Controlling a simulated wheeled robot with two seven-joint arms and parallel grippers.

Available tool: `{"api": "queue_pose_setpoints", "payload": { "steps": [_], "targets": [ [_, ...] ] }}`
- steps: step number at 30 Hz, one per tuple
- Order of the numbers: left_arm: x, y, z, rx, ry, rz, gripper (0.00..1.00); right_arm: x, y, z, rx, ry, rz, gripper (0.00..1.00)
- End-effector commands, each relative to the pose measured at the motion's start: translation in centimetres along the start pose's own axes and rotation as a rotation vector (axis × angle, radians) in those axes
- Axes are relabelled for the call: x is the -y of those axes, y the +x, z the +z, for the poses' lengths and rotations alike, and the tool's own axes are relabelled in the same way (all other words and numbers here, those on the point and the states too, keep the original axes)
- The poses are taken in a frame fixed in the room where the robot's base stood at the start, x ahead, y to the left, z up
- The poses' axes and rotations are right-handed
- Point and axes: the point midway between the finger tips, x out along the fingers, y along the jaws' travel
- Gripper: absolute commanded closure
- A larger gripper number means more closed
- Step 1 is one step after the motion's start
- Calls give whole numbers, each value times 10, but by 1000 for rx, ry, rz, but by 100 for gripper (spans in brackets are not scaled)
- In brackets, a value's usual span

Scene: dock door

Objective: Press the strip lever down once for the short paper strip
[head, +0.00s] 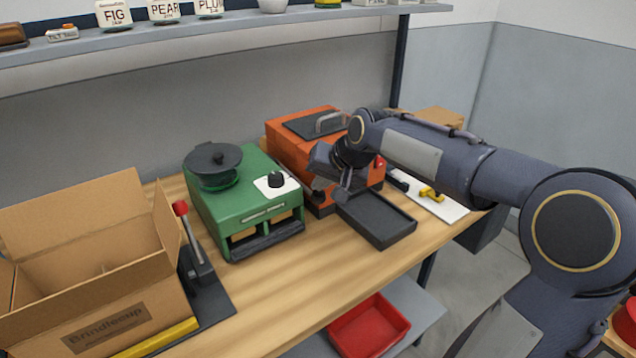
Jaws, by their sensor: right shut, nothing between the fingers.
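A green machine (222,213) stands mid-table with a black lidded pot on top, a black knob (276,181) on a white plate, and two tan parts low in its front. An orange machine (290,150) stands to its right, with a dark panel and grey handle on top. A small red knob (379,161) shows at its right side, partly behind my arm. A red-tipped upright lever (190,232) stands beside the cardboard box. I cannot tell which part is the strip lever, and no paper strip is discernible. My right gripper (343,193) is shut and empty, in front of the orange machine.
An open cardboard box (95,300) fills the table's left. A black tray (377,222) lies below my right gripper. A white board (440,205) with a yellow-handled item lies to the right. A red bin (368,328) sits on the lower shelf. The front middle tabletop is clear.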

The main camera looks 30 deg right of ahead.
Motion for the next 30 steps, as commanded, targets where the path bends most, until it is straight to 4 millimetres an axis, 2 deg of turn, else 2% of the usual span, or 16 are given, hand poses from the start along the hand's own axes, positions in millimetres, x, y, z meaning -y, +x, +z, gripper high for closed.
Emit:
{"api": "queue_pose_setpoints", "payload": {
  "steps": [30],
  "targets": [
    [4, 9, 4, 0, 0, 0, 64, -7, 9, 7, 3, 0, 1, 100]
  ]
}}
